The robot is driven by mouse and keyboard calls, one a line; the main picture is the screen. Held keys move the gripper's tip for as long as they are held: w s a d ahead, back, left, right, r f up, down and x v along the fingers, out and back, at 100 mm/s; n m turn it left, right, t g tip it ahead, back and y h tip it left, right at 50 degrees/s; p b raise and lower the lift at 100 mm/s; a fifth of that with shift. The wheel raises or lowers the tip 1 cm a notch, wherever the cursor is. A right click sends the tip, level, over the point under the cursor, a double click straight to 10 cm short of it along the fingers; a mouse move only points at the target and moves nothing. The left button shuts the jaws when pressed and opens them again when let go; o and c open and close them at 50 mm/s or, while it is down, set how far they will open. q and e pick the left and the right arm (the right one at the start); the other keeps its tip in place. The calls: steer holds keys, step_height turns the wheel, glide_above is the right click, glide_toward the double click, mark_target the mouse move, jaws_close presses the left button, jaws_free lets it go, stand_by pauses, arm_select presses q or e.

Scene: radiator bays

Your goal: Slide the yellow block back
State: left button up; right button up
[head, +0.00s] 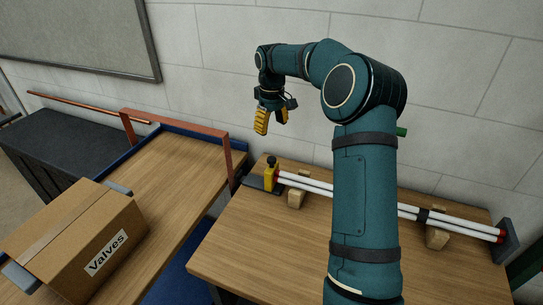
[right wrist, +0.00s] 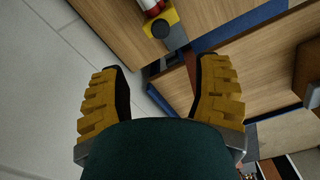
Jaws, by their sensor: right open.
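The yellow block (head: 270,178) with a black knob on top stands on a dark plate at the left end of two white rods, on the right wooden table. Red shows where the rods meet it. In the right wrist view the yellow block (right wrist: 174,16) is at the top, its black knob towards me, beyond the fingertips. My right gripper (head: 272,122) hangs with yellow fingers spread, above the block and apart from it. In the right wrist view the gripper (right wrist: 162,72) is open, with nothing between the fingers. My left gripper is not in view.
The white rods (head: 335,190) rest on wooden supports and end at a dark upright plate (head: 508,240). My right arm hides their middle. A copper-coloured frame (head: 185,127) crosses the left table. A cardboard box (head: 78,240) marked "Valves" stands there. A wall rises behind.

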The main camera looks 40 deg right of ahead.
mark_target(272, 159)
step_height(272, 159, down, 13)
steer(key=b, duration=0.2)
steer(key=shift+f+b, duration=0.15)
steer(key=shift+b, duration=0.25)
